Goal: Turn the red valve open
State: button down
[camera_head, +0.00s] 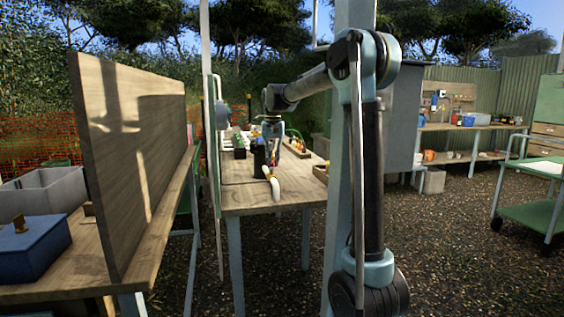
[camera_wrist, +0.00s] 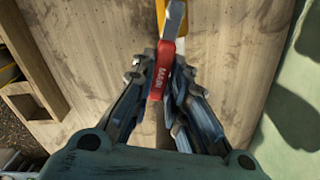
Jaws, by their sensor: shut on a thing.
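The red valve handle (camera_wrist: 162,72), with light lettering on it, sits between the fingertips of my gripper (camera_wrist: 160,80) in the wrist view. The fingers are closed on it from both sides. A grey metal piece (camera_wrist: 175,18) and a yellow part (camera_wrist: 160,12) show just beyond the red handle. In the head view my gripper (camera_head: 271,152) points down at the wooden bench (camera_head: 240,198), and the handle is too small and too covered to make out there. A curved cream pipe (camera_head: 273,187) lies just in front of my gripper.
An upright wooden board (camera_head: 130,150) stands on the bench at left, beside a blue box (camera_head: 33,248). Small green-topped items (camera_head: 239,143) sit behind my gripper. A wooden tray (camera_head: 320,172) is at the bench's right edge. A green cart (camera_head: 540,190) stands far right; gravel floor lies between.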

jog(key=shift+w+a+n, duration=0.1)
jog(key=shift+a+n, duration=0.45)
jog(key=shift+n, duration=0.45)
jog(key=shift+a+n, duration=0.5)
jog(key=shift+n, duration=0.5)
jog(key=c, duration=1.6)
grip_release()
jog(key=shift+o, duration=0.2)
notch_tip(320, 180, up, 12)
jog(key=shift+a, duration=0.1)
